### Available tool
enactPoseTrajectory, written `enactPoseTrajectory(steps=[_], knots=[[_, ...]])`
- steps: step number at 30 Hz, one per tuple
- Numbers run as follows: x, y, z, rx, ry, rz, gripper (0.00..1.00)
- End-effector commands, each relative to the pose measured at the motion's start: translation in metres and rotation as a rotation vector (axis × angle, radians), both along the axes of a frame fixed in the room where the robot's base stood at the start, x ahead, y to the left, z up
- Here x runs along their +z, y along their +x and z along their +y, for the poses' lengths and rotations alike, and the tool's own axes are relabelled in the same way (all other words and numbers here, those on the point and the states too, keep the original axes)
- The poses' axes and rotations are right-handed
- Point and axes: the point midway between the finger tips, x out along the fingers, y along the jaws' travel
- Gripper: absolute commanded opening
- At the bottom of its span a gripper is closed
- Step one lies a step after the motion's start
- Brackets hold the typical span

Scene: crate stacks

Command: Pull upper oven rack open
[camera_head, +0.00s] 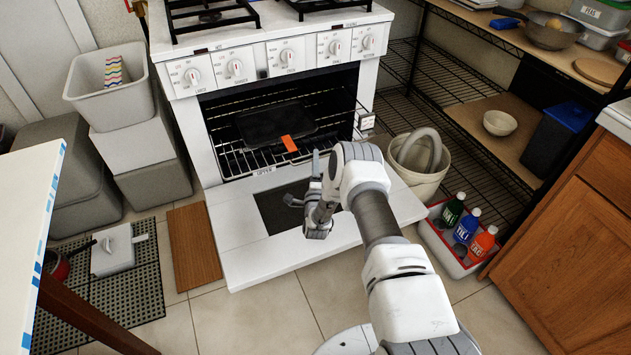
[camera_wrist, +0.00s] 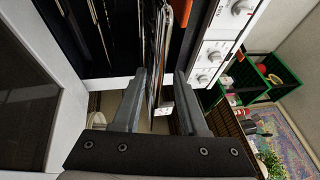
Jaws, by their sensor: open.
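The white oven (camera_head: 183,128) stands with its door (camera_head: 250,235) folded down. Inside, the upper rack (camera_head: 243,166) is a wire shelf with a small label at its front edge. A dark flat tray (camera_head: 268,122) with an orange tag (camera_head: 289,143) lies on it. My gripper (camera_head: 304,182) is above the open door, in front of the rack. In the wrist view, my gripper (camera_wrist: 161,88) is open, and the rack (camera_wrist: 160,55) appears nearly edge-on between the two fingers. I cannot tell whether either finger touches it. My wrist hides part of the door window.
A wooden board (camera_head: 194,246) and a black mat (camera_head: 115,290) lie left. Wire shelving (camera_head: 440,75) stands right. Floor tiles before the door are clear.

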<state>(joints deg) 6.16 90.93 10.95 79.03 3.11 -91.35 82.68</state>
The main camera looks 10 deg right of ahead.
Motion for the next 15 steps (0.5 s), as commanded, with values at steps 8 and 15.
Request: enactPoseTrajectory(steps=[8,15], knots=[[-0.010,-0.060,0.013,0.001,0.001,0.007,0.42],[-0.021,-0.118,0.024,0.000,0.002,0.004,0.42]])
